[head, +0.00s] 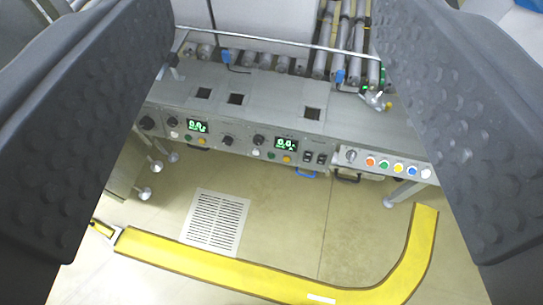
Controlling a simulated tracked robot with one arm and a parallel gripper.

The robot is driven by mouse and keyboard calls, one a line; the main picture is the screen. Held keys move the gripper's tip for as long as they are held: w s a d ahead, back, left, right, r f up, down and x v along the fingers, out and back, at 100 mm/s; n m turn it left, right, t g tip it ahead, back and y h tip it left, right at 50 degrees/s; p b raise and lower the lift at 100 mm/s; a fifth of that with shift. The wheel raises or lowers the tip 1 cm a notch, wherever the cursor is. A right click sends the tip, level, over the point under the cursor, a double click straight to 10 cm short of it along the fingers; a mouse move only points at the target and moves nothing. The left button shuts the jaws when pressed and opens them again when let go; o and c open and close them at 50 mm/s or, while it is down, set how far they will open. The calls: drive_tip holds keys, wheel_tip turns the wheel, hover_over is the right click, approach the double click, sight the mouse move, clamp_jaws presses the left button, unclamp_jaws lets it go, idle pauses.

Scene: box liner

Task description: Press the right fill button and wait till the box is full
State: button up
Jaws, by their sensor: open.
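A grey control console (265,95) crosses the view below a roller conveyor. Its front has a left display (197,126) and a right display (286,143), both lit green and seeming to read near zero. Small round knobs and buttons sit around each display. Labels are too small to read, so I cannot tell which is the right fill button. My gripper (275,130) is open and empty, its dark fingers framing the console, apart from it. No box is clearly identifiable.
Rollers (335,42) and a metal rail (270,42) lie behind the console. A large pale surface (265,18) stands at the top. A floor grate (215,222) and yellow floor marking (240,273) lie in front. The floor there is clear.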

clamp_jaws()
idle(1.8)
